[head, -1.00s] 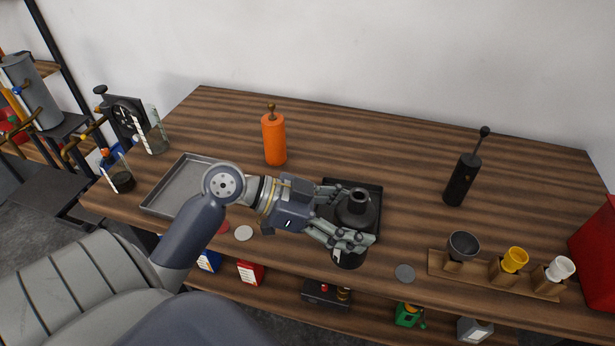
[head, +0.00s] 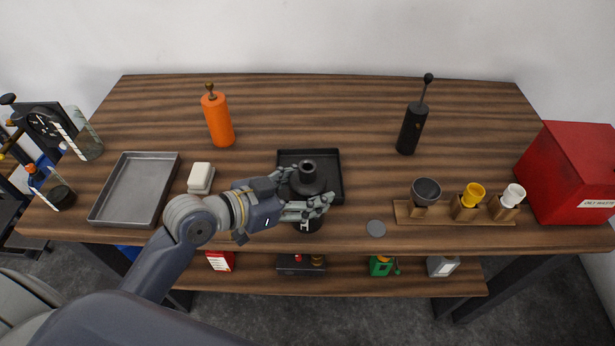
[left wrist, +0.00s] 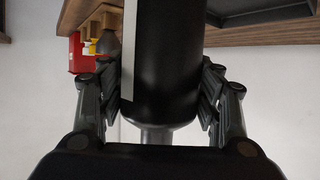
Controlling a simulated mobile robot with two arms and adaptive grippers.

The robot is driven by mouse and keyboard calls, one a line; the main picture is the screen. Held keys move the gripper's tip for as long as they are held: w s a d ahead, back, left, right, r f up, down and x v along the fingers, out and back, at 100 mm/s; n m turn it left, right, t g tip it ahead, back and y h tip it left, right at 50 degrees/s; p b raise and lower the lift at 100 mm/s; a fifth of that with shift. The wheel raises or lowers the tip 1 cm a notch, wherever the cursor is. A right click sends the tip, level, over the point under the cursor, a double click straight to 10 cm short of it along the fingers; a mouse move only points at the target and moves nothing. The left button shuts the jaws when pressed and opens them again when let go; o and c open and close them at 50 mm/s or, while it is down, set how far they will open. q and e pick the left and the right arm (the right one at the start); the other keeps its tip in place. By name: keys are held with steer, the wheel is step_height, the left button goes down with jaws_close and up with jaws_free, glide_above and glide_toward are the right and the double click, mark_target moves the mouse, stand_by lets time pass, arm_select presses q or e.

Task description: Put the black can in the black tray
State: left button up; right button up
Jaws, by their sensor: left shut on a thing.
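The black can (head: 307,180), with a short round neck on top, is in my left gripper (head: 310,203), whose fingers are shut around its sides. It stands about upright. In the head view it overlaps the front of the black tray (head: 339,175), a shallow square tray on the table, and its lower end shows below the tray's near edge. The fingers hide part of its body. In the left wrist view the can (left wrist: 165,60) fills the middle between the fingers, and part of the tray (left wrist: 265,14) shows at the upper right. My right gripper is not in view.
An orange bottle (head: 218,120) and a black bottle with a rod (head: 410,130) stand behind. A wooden cup rack (head: 440,218) and red bin (head: 570,170) are right. The table's back middle is clear.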

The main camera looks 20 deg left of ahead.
arm_select(q)
steer(key=shift+w+d+r+n+t+y, duration=0.75)
steer(key=shift+d+r+n+y, duration=0.55)
steer(key=shift+d, duration=1.6)
steer(key=w+a+f+p, duration=0.4)
steer(key=w+a, duration=0.5)
steer(key=w, duration=0.3)
steer(key=shift+a+f, duration=0.3)
steer(key=shift+a, duration=0.1)
steer(key=o, duration=1.7)
steer(key=shift+f, duration=0.15)
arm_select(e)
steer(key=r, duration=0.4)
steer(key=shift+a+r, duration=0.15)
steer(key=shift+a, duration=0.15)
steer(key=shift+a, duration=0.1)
